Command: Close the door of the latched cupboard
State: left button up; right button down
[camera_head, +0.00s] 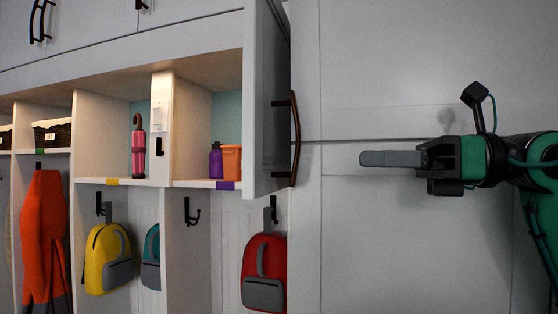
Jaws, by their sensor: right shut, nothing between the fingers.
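The cupboard's white door (266,60) stands open in the middle of the view, seen nearly edge-on and swung out toward me. Its dark curved handle (295,140) is on the side facing right. The open cupboard behind it holds a purple bottle (215,162) and an orange box (232,161). My left gripper is out of view.
Below hang a red backpack (264,265), a yellow backpack (108,255) and orange overalls (42,235). A pink umbrella (139,148) stands in the compartment left of the divider. Large pale panels (420,250) fill the right side behind my arm.

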jog(key=p, duration=0.4)
send_near(256, 154)
jog(key=p+x, duration=0.1)
jog(key=x, duration=0.1)
jog(key=p+x, duration=0.2)
jog(key=x, duration=0.1)
jog(key=shift+w+a+r, duration=0.1)
jog(key=shift+a+r, duration=0.05)
jog(key=shift+r, duration=0.1)
jog(key=shift+a, duration=0.3)
jog(key=shift+w+a+f+p, duration=0.1)
jog(key=shift+a+p, duration=0.15)
jog(key=shift+p, duration=0.15)
jog(key=shift+w+a+f, duration=0.15)
jog(key=shift+w+a, duration=0.05)
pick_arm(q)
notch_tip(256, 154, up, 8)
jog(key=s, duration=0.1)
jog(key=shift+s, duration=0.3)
pick_arm(e)
jog(key=shift+s, duration=0.15)
